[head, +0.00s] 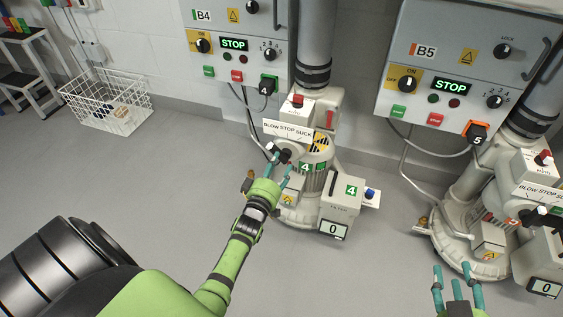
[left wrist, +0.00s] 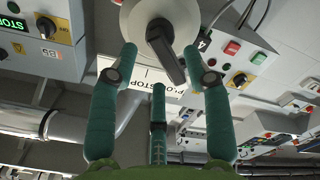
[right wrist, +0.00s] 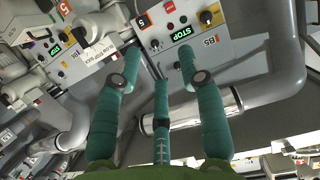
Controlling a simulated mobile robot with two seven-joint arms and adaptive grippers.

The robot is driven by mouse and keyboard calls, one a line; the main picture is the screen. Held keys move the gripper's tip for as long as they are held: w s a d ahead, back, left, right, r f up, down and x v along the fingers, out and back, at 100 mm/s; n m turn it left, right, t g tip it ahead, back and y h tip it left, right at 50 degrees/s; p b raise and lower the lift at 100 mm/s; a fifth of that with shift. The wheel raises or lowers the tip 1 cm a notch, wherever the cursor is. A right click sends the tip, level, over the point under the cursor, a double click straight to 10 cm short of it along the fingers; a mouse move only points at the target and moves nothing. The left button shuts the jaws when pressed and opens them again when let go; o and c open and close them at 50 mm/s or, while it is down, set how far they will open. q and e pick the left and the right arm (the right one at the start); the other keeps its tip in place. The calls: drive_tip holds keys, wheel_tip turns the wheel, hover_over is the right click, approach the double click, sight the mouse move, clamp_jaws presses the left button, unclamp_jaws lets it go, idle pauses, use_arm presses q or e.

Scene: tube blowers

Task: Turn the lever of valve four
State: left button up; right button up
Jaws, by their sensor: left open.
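Valve four is a pale round hub with a black lever (head: 284,156) on the front of blower 4, below a white BLOW STOP SUCK label (head: 288,129). My left gripper (head: 279,170) is open right in front of the lever. In the left wrist view the black lever (left wrist: 167,55) lies between the spread teal fingers and slants down to the right from its hub. The fingers do not look closed on it; contact cannot be told. My right gripper (head: 453,287) is open and empty at the lower right, in front of blower 5.
Control box B4 (head: 237,57) hangs above blower 4, its screen reading STOP. Box B5 (head: 455,88) and blower 5 (head: 470,240) stand to the right. A grey filter box (head: 341,197) stands beside valve four. A white wire basket (head: 92,103) is at the left wall. The floor between is clear.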

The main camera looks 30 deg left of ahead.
sight(281, 159)
use_arm(q)
drive_tip(key=x, duration=0.2)
drive_tip(key=shift+w+a+b, duration=0.1)
drive_tip(key=shift+w+b, duration=0.2)
drive_tip(key=shift+b, duration=0.1)
drive_tip(key=shift+w, duration=0.25)
use_arm(e)
wheel_tip(281, 159, up, 7)
drive_tip(key=a+t+y, duration=0.2)
drive_tip(key=t, duration=0.1)
drive_tip(key=shift+w+n+t, duration=0.3)
drive_tip(key=shift+w+t, duration=0.1)
drive_tip(key=shift+a+f, duration=0.1)
use_arm(q)
clamp_jaws()
